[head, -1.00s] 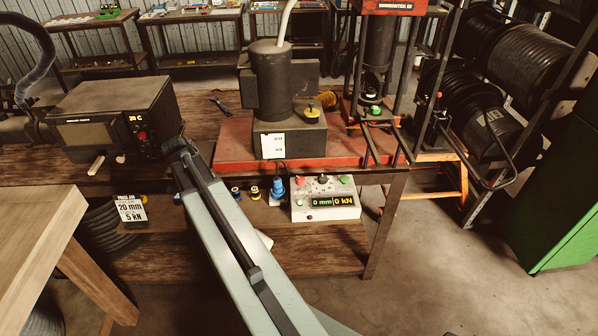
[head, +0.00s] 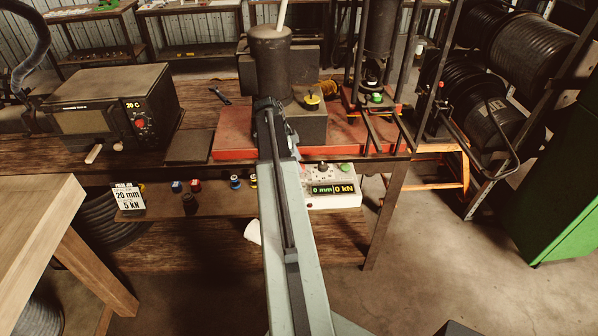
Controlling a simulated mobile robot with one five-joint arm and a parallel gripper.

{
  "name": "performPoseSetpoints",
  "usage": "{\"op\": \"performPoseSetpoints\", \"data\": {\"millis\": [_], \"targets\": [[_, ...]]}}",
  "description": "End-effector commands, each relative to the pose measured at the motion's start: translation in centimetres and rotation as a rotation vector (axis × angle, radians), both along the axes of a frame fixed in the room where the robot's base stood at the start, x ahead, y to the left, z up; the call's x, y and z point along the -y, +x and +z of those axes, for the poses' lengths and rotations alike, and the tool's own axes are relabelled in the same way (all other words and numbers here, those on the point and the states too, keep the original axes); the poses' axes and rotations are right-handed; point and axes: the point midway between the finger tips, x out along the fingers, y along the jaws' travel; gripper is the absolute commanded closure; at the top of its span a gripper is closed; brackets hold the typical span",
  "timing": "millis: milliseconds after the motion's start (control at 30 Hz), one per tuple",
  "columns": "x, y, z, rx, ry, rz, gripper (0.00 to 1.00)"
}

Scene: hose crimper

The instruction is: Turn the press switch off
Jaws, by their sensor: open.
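A yellow switch with a dark knob (head: 312,101) sits on top of the dark pump box (head: 313,127), beside the tall motor cylinder (head: 275,65). The frames do not show its on or off position clearly. A white control box (head: 335,201) below the red base reads 0 mm and 0 kN and has a green button (head: 346,168); my arm covers its left part. My gripper (head: 270,108) is open, seen from behind, in front of the pump box and left of the yellow switch. Whether it touches the box cannot be told.
The red press base (head: 235,140) and press frame (head: 378,98) stand on the bench. An oven (head: 112,115) stands left. Small coloured parts (head: 195,186) and a 20 mm, 5 kN card (head: 129,199) are on the lower shelf.

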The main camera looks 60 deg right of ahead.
Motion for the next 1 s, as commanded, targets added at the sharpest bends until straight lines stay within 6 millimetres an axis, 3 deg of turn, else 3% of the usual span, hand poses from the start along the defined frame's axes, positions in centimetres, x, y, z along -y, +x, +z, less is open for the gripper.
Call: {"op": "performPoseSetpoints", "data": {"millis": [33,100,367,567,1000], "targets": [[0.17,-0.26,-1.50,0.000,0.000,0.000,0.45],[0.33,-0.46,-1.91,0.000,0.000,0.000,0.45],[0.44,-0.58,-1.67,0.001,-0.001,0.000,0.45],[0.45,-0.60,-1.67,0.001,-0.001,0.000,1.00],[0.36,-0.74,-1.67,0.001,-0.002,0.086,1.00]]}}
